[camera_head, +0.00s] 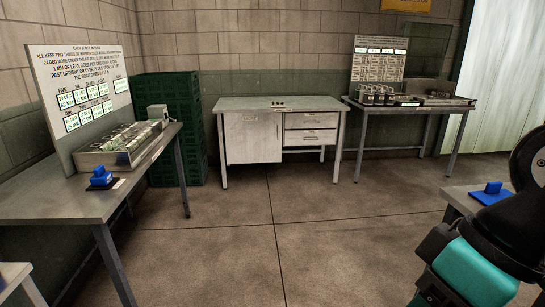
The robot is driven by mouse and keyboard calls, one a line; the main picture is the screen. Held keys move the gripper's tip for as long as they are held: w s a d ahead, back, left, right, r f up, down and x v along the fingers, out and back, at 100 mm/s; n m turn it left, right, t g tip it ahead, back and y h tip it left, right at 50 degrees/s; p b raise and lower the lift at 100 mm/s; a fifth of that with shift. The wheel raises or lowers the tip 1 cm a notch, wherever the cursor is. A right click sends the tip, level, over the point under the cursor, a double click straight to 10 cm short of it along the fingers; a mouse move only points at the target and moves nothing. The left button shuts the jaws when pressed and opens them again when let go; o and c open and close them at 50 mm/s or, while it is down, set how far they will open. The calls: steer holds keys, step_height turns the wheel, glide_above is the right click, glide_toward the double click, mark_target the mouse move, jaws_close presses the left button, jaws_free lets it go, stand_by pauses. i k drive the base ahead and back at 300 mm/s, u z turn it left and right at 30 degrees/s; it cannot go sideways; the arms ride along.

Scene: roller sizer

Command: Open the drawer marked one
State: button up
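A grey metal workbench (240,105) stands against the back wall, near the middle of the view. Two drawers are stacked under its right half: an upper drawer (309,121) and a lower drawer (309,137). Both look shut, each with a bar handle on its front. A cabinet door (253,139) fills the left half. I cannot read a number on either drawer. Part of my arm, black and teal, shows at the lower right, well apart from the workbench. My gripper is not in view.
A left table (60,200) carries a roller device (118,148), a blue block (101,177) and a sign board (82,75). Green crates (172,110) stand left of the workbench. A table with jars (410,106) stands at the right. The middle floor (270,220) is clear.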

mark_target(325, 119)
steer(key=u, duration=0.45)
steer(key=i, duration=2)
steer(key=u, duration=0.25)
steer(key=i, duration=2.1)
steer(key=z, duration=0.65)
steer(key=i, duration=1.35)
steer(key=z, duration=0.3)
